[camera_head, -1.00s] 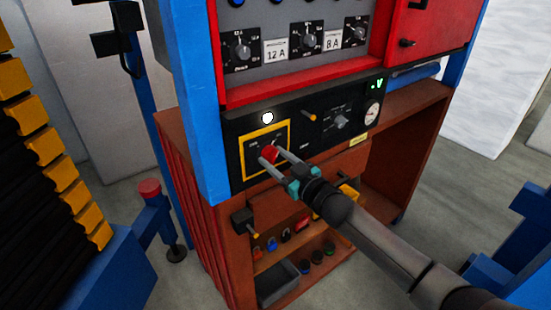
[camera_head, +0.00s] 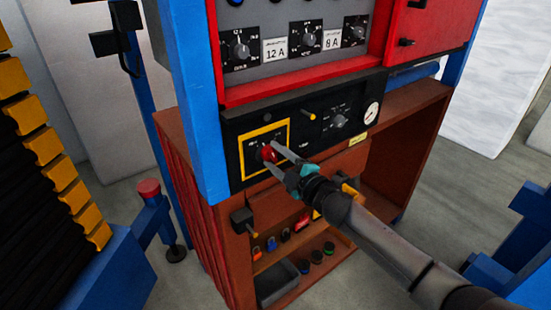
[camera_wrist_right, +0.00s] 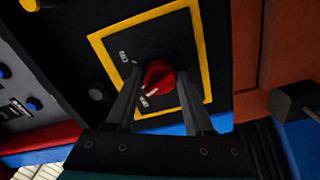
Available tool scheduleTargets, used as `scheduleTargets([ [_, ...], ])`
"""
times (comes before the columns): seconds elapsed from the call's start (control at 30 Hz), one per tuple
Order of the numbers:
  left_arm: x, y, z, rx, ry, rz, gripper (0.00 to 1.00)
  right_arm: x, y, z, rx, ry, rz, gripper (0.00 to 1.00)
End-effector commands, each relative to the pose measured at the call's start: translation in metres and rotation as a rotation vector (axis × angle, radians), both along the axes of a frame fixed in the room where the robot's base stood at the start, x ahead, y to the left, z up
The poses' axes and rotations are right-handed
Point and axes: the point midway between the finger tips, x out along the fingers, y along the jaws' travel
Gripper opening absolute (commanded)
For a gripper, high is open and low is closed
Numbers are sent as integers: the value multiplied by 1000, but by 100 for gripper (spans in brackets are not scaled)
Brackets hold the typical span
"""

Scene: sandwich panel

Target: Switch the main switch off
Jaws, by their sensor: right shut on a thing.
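The red main switch knob (camera_head: 268,153) sits inside a yellow square frame (camera_head: 242,156) on the black control panel. My right gripper (camera_head: 273,157) comes in from the lower right with one finger on each side of the knob, shut on it. In the right wrist view the red knob (camera_wrist_right: 158,76) shows between the two dark fingers (camera_wrist_right: 158,92), with white marks near it on the panel. The lamp (camera_head: 267,117) above the yellow frame is dark, and no green display is lit. My left gripper is not in view.
Above the black panel is a grey panel with several black dials (camera_head: 309,38). A round gauge (camera_head: 371,112) sits at its right. Below, a shelf holds several padlocks (camera_head: 271,243) and a grey bin (camera_head: 279,281). A blue post (camera_head: 203,130) stands at the left.

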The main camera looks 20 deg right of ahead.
Motion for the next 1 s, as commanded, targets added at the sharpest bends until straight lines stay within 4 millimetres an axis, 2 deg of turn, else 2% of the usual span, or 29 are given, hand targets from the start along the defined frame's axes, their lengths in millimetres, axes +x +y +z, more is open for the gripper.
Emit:
scheduleTargets([
  [0.43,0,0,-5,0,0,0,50,0,0,1,-302,-111,1,0],
  [1.0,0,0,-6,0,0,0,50,0,1,2,-398,-146,1,0],
])
